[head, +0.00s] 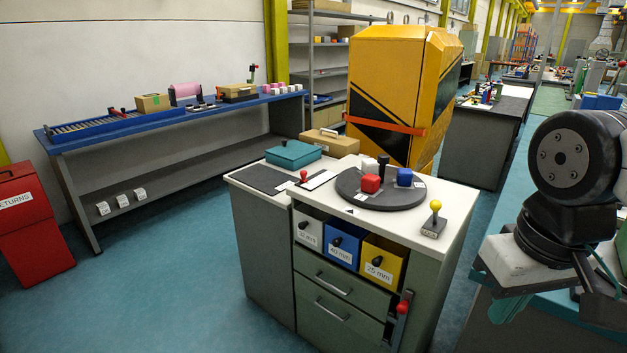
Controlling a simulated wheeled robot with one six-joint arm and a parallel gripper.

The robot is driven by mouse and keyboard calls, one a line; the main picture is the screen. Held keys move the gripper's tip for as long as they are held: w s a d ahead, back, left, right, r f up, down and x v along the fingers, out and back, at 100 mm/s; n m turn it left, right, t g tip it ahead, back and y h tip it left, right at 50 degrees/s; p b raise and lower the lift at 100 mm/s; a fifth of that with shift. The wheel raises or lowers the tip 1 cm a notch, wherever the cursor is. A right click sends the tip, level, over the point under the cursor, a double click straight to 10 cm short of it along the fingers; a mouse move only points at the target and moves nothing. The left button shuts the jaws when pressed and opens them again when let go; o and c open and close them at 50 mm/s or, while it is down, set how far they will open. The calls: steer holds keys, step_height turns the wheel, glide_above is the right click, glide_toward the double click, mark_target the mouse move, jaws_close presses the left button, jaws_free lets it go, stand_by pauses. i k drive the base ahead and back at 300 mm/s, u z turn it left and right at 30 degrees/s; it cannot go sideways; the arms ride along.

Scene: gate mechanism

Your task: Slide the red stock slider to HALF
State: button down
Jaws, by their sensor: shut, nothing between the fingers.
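A red knob (403,307) sits on a narrow upright plate at the right front edge of the cabinet, beside the drawers. Another red knob (303,175) stands on the cabinet top at the left. I cannot tell for sure which one is the stock slider, and no HALF mark is readable. My gripper (592,285) is at the lower right, dark and partly cut off by the picture edge. It is shut and empty, to the right of the cabinet and apart from both red knobs.
The cabinet top (450,205) bears a dark round turntable (385,203) with red, blue and white blocks. A yellow-knobbed lever (435,207) stands at its right. Grey, blue and yellow bins (380,258) sit below. A red returns bin (30,225) is far left. Teal floor is open left of the cabinet.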

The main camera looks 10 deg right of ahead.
mark_target(303, 174)
steer(key=u, duration=0.35)
steer(key=i, duration=0.95)
